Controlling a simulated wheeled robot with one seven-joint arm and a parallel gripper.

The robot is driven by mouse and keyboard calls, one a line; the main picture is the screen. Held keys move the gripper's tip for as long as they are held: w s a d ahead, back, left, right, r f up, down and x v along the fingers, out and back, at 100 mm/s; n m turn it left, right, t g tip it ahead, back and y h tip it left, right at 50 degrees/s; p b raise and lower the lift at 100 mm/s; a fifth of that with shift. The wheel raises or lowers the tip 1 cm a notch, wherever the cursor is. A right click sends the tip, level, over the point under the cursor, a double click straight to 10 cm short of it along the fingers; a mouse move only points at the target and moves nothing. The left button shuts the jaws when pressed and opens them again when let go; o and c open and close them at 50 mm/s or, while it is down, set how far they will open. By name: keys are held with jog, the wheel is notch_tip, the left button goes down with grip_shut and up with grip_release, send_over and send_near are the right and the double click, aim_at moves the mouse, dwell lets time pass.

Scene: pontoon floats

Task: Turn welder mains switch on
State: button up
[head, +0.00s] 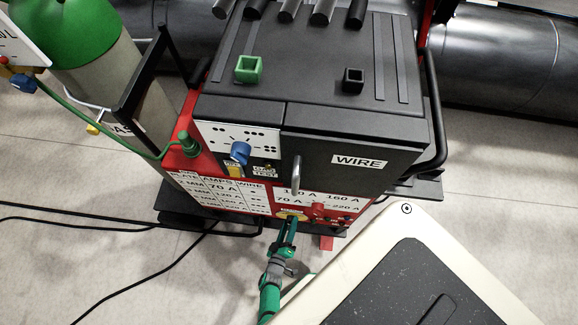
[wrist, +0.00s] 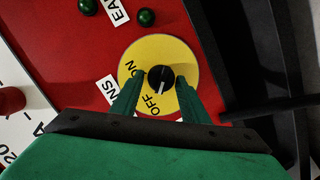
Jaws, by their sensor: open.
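The mains switch is a round yellow plate (wrist: 183,62) with a small black knob (wrist: 160,78) at its middle, on the welder's red panel (wrist: 62,52). ON is printed at the plate's upper left and OFF below the knob. A pale mark on the knob points down, near OFF. My gripper (wrist: 157,83) is open, with one green finger on each side of the knob's lower part. I cannot tell if either finger touches it. In the head view the yellow plate (head: 291,215) shows low on the welder (head: 310,130), partly behind my gripper (head: 288,226).
Two dark green round parts (wrist: 145,17) sit above the plate. A dark frame stands right of it in the wrist view. A blue dial (head: 240,153) and a metal handle (head: 296,175) are higher on the front. A green gas cylinder (head: 80,35) stands left. Cables lie on the floor.

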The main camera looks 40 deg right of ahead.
jog(key=c, duration=0.8)
jog(key=shift+o, duration=0.2)
jog(key=m+t+y, duration=0.1)
jog(key=m, duration=0.3)
jog(key=m+t+y, duration=0.1)
jog(key=m+t, duration=0.1)
jog(key=m, duration=0.3)
jog(key=s+d+m+t+y, duration=0.1)
jog(key=m+t, duration=0.1)
jog(key=m, duration=0.2)
jog(key=shift+f+m+y, duration=0.1)
jog(key=shift+m+y, duration=0.2)
jog(key=shift+m, duration=0.1)
dwell(0.5)
